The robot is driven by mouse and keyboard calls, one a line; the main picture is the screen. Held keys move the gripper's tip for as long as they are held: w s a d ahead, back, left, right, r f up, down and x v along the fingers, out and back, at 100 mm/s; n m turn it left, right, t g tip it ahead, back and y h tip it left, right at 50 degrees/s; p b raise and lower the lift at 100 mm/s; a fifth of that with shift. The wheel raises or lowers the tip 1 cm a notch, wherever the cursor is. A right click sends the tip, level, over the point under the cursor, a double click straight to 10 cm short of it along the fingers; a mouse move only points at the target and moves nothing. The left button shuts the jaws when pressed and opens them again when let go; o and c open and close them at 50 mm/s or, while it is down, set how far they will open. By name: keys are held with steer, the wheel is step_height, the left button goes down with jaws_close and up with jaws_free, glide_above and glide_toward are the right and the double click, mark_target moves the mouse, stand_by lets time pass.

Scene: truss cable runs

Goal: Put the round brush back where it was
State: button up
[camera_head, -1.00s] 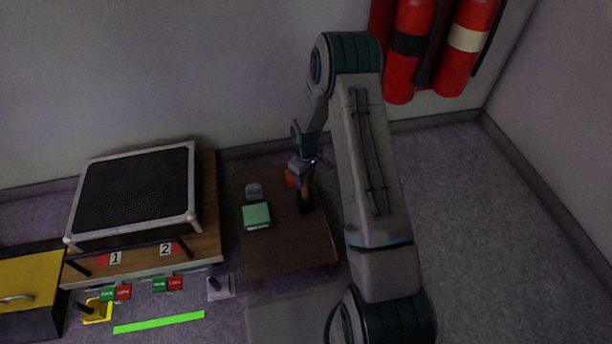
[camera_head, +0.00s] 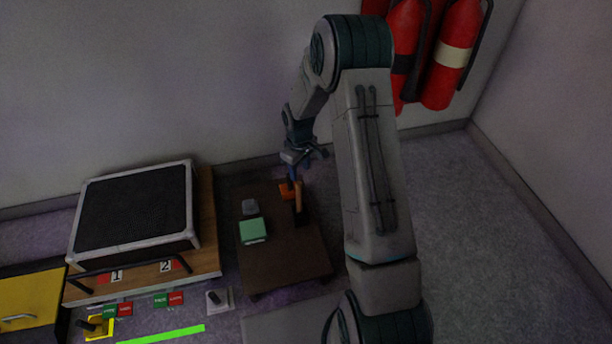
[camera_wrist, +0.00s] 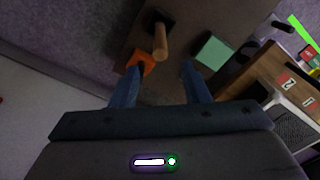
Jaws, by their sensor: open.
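The round brush stands on the brown table, its wooden handle (camera_head: 298,194) pointing up and its dark head (camera_head: 300,218) down on the tabletop. In the wrist view the handle (camera_wrist: 160,42) shows beyond the fingertips. My gripper (camera_head: 303,168) is open and empty, just above and behind the handle top, apparently apart from it. In the wrist view its two blue fingers (camera_wrist: 160,82) are spread with nothing between them. Whether the head rests in a marked spot cannot be told.
An orange item (camera_head: 286,190) lies close behind the brush. A green block (camera_head: 252,230) and a small grey item (camera_head: 250,207) are to its left. A wooden board with a dark framed panel (camera_head: 135,212) stands farther left. The table's front right is clear.

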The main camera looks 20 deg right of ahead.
steer(key=s+r+m, duration=0.2)
steer(key=s+r, duration=0.3)
steer(key=r, duration=0.3)
steer(key=s+r+m, duration=0.1)
steer(key=s+r, duration=0.4)
steer(key=r, duration=0.3)
steer(key=s+r+m, duration=0.2)
steer(key=s+r, duration=0.2)
steer(key=s, duration=0.4)
steer(key=s+r+m+t, duration=0.1)
steer(key=s+r, duration=0.3)
steer(key=s, duration=0.5)
steer(key=shift+a+m, duration=0.3)
steer(key=shift+m, duration=0.2)
steer(key=shift+r, duration=0.1)
